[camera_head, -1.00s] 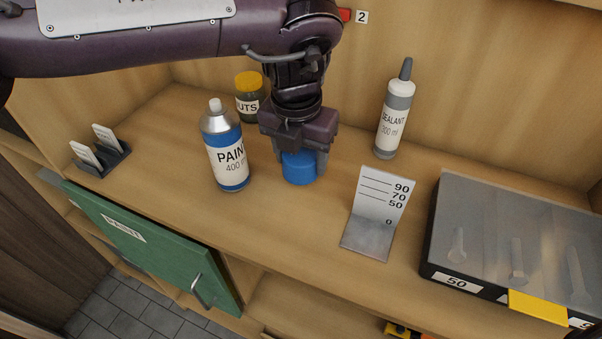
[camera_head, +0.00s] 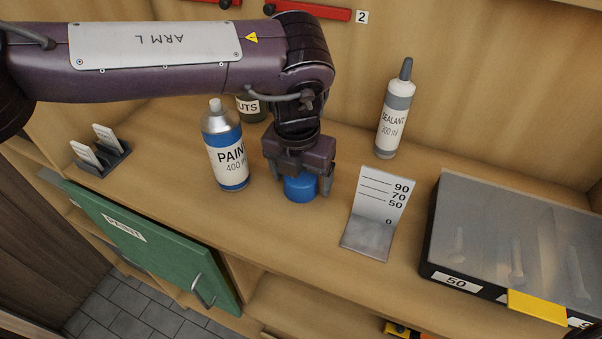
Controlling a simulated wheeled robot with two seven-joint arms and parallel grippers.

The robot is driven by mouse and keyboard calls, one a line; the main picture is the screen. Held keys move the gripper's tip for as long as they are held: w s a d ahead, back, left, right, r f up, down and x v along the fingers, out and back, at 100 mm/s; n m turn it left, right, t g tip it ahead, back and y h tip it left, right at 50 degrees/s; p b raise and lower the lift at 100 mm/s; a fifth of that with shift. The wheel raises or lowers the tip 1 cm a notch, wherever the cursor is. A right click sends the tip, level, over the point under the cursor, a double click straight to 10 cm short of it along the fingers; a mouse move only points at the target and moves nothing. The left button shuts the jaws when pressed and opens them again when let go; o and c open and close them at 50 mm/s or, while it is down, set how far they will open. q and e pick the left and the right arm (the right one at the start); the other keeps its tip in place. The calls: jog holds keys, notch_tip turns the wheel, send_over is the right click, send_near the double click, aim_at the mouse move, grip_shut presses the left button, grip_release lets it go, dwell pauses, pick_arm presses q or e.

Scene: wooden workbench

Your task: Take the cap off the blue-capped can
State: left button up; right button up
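The paint can (camera_head: 226,157) stands upright left of the gripper. It has a blue band, a white label and a bare grey top with a pale nozzle, with no cap on it. A blue cap (camera_head: 300,188) sits on the bench to the right of the can, apart from it. My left gripper (camera_head: 299,182) points down over the cap, its fingers on either side. The fingers look spread, with a gap to the cap, and they hide part of its top. My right gripper is not in view.
A nuts jar (camera_head: 250,107) stands behind the can, partly hidden by my arm. A sealant bottle (camera_head: 394,115) stands at the back right. A metal gauge plate (camera_head: 381,205) is right of the cap, and a clear-lidded case (camera_head: 500,235) lies farther right. The front bench strip is clear.

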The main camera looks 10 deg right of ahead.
aim_at(298, 180)
pick_arm(q)
jog(key=shift+r, duration=0.1)
jog(key=shift+r, duration=0.6)
notch_tip(298, 180, up, 11)
jog(key=s, duration=0.1)
jog(key=shift+s+a, duration=0.15)
jog(key=shift+a, duration=0.2)
